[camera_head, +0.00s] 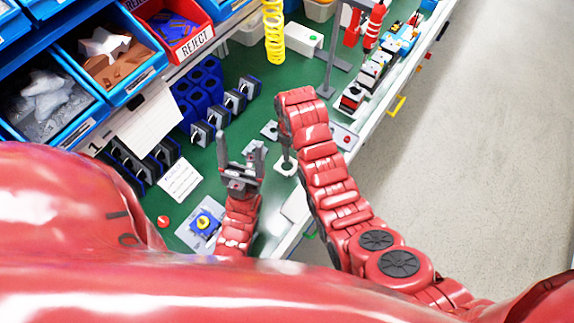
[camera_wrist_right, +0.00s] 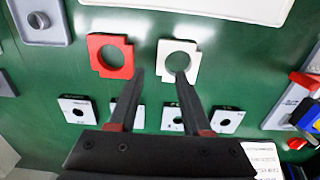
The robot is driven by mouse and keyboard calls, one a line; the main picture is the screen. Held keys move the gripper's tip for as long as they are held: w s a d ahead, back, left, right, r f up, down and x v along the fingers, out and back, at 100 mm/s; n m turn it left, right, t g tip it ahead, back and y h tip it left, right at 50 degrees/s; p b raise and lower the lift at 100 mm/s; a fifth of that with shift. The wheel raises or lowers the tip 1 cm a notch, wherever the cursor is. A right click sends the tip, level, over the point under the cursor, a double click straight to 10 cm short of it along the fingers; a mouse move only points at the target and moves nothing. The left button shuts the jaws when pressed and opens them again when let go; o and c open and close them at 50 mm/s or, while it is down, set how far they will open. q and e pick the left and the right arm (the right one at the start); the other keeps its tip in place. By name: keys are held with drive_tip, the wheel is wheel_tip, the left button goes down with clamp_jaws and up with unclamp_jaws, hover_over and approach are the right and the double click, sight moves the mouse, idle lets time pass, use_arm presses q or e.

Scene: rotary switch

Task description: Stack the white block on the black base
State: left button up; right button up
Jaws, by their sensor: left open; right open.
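In the right wrist view, the white block (camera_wrist_right: 192,66) is a square frame with a round hole, flat on the green table. My right gripper (camera_wrist_right: 160,78) is open and empty above the table; one fingertip overlaps the white block's hole in the picture. I cannot tell its height above the block. Several small dark blocks with white faces (camera_wrist_right: 72,118) lie nearer the gripper; I cannot tell whether one is the black base. In the head view, my left gripper (camera_head: 242,152) is open and empty, fingers pointing up the picture. My right gripper's fingers are not clearly visible there.
A red square frame (camera_wrist_right: 110,73) lies left of the white block. Blue holders (camera_head: 200,85) and black blocks with light faces (camera_head: 235,101) stand at the back. Blue bins (camera_head: 125,75) line the left. A blue-and-yellow switch (camera_head: 204,222) sits near my left gripper.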

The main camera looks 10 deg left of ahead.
drive_tip(key=f, duration=0.1)
drive_tip(key=f+p, duration=0.1)
drive_tip(key=f, duration=0.1)
drive_tip(key=shift+s+d+p, duration=0.15)
drive_tip(key=shift+d+p, duration=0.05)
drive_tip(key=shift+p, duration=0.1)
drive_tip(key=shift+f, duration=0.6)
clamp_jaws()
